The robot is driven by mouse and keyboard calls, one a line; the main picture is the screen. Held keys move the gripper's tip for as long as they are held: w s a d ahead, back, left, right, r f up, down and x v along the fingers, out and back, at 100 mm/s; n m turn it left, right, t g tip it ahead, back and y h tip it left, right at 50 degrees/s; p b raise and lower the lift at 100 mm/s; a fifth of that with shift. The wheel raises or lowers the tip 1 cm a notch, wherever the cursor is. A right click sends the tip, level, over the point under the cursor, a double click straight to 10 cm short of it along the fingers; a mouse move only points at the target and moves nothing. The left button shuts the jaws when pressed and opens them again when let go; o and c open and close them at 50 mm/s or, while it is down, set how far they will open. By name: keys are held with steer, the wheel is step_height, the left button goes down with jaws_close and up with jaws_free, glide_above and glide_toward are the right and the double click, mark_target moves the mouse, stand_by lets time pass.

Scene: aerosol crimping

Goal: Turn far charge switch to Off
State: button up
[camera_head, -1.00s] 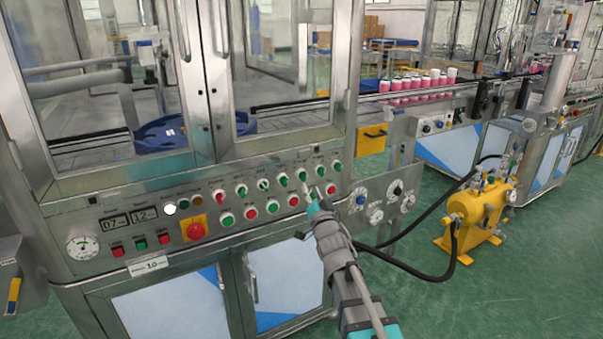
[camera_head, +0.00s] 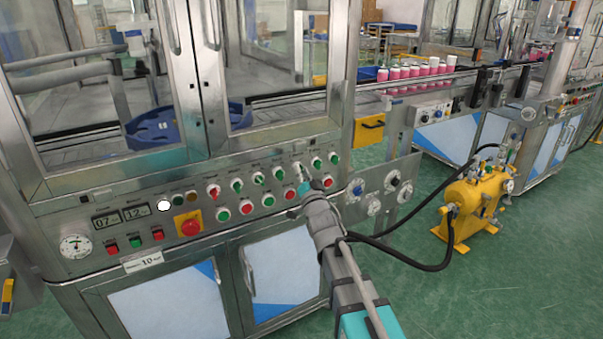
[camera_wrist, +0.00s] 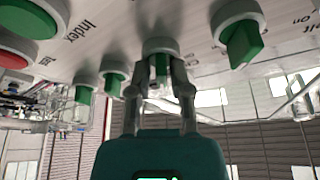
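The labels are too small to read in the head view, so I cannot tell by name which is the charge switch. My gripper (camera_head: 300,178) is at the panel, over one switch toward the right of the upper row. In the wrist view my gripper (camera_wrist: 160,85) has its two fingers apart, one on each side of a green switch handle (camera_wrist: 160,64). Contact with the handle is unclear. A neighbouring green switch (camera_wrist: 240,44) has "On" printed near it.
More green switches (camera_wrist: 113,82) sit close beside the fingers. A lower row of green and red buttons (camera_head: 268,200) and a red emergency stop (camera_head: 190,227) are on the panel. Gauges and valves (camera_head: 374,205) and a yellow tank (camera_head: 472,205) stand to the right.

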jaws_close()
steer(key=shift+n, duration=0.4)
steer(key=n+y, duration=0.1)
steer(key=n, duration=0.2)
steer(key=n+y+b, duration=0.1)
steer(key=n+y, duration=0.1)
steer(key=shift+w+n+g, duration=0.1)
steer(key=shift+n+g, duration=0.3)
steer(key=n+g+y, duration=0.1)
steer(key=n, duration=0.2)
steer(key=n+g+y, duration=0.1)
steer(key=n+y, duration=0.1)
steer(key=n, duration=0.1)
steer(key=shift+w+d+r+n, duration=0.1)
steer(key=shift+n, duration=0.2)
steer(key=shift+n+g+y+p, duration=0.6)
steer(key=shift+n+g, duration=0.4)
steer(key=shift+n, duration=1.1)
steer(key=shift+o, duration=2.3)
jaws_free()
